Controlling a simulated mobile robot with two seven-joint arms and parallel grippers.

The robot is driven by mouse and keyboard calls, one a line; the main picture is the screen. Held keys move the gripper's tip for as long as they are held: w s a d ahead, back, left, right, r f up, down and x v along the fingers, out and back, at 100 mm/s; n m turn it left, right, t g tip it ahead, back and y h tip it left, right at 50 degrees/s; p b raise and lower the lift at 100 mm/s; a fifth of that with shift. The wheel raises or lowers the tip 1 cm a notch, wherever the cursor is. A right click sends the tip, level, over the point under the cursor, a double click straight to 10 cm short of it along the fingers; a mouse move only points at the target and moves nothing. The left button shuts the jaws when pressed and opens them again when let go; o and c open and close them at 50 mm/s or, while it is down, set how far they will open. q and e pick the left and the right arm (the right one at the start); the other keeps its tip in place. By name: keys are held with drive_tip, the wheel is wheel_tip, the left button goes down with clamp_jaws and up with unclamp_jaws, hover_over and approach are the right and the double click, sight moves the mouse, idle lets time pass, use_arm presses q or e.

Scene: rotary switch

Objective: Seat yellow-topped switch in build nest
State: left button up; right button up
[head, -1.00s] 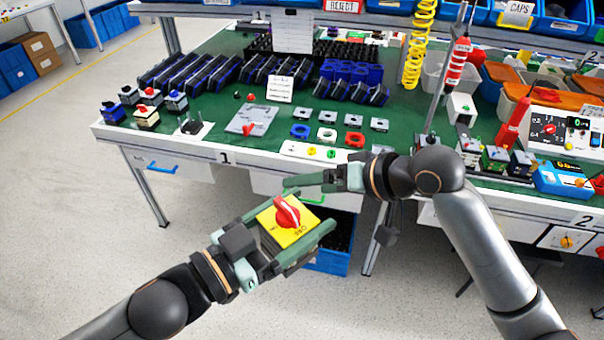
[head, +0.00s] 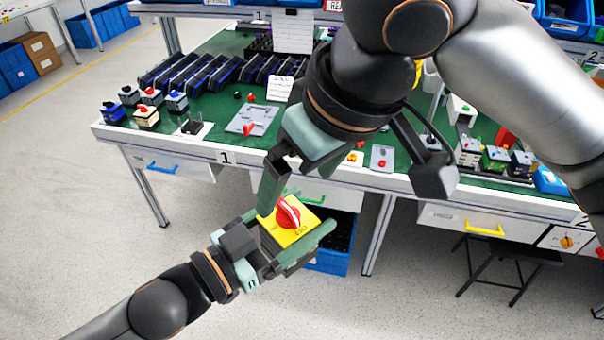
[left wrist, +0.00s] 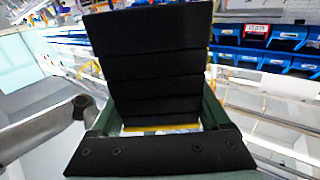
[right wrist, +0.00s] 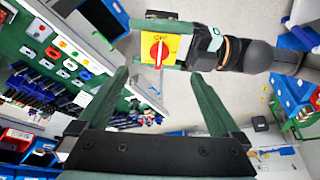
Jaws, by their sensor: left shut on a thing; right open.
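The yellow-topped switch (head: 299,236) has a red rotary knob and a yellow face turned up, held in the air in front of the bench. My left gripper (head: 312,222) is shut on it. In the left wrist view its dark ribbed body (left wrist: 150,65) fills the space between the fingers. A small dark fixture with uprights (head: 194,126) on the bench may be the build nest.
The green bench (head: 215,105) carries several small switches at its left (head: 146,117), a grey plate (head: 251,121) and rows of dark bins. My right arm hides much of the bench's middle. A blue crate (head: 335,258) stands below.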

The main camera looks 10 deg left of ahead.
sight(281, 218)
drive_tip(key=x, duration=1.2)
drive_tip(key=shift+d, duration=0.1)
drive_tip(key=shift+s+r, duration=0.1)
drive_tip(key=c, duration=1.5)
use_arm(q)
drive_tip(key=o, duration=1.5)
use_arm(e)
clamp_jaws()
